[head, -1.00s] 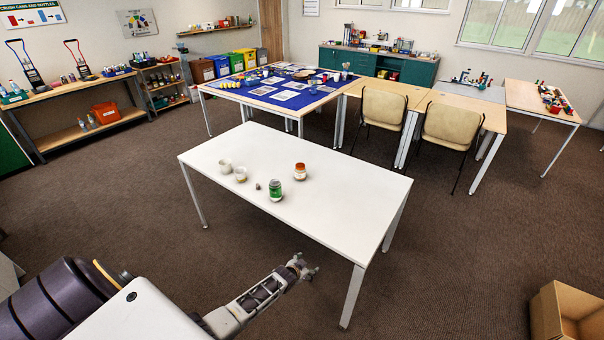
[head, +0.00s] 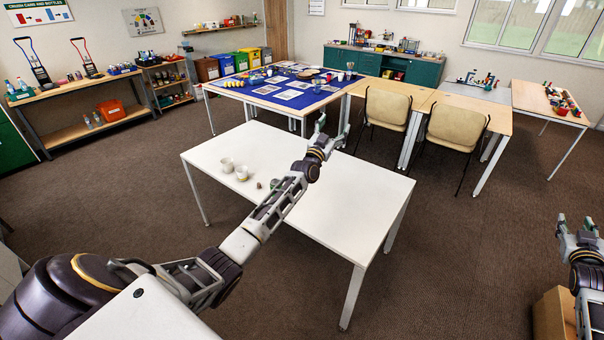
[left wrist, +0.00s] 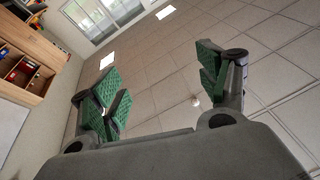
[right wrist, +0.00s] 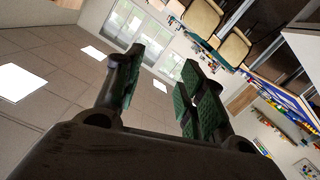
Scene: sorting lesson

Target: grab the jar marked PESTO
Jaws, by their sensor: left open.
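The white table (head: 215,165) stands in the middle of the head view. My left arm reaches across it and hides most of the jars there. A small green part of one jar (head: 273,184) shows at the arm's edge; the orange-lidded jar is hidden. No label is readable, so I cannot tell which jar is PESTO. My left gripper (head: 332,130) is open and empty, raised over the table's far side; its spread fingers show in the left wrist view (left wrist: 160,88). My right gripper (head: 575,224) is open and empty at the right edge, apart from the table; its fingers show in the right wrist view (right wrist: 158,85).
A cardboard box (head: 551,315) is on the floor at lower right. Two chairs (head: 387,107) (head: 455,122) stand behind. The table's right part is clear.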

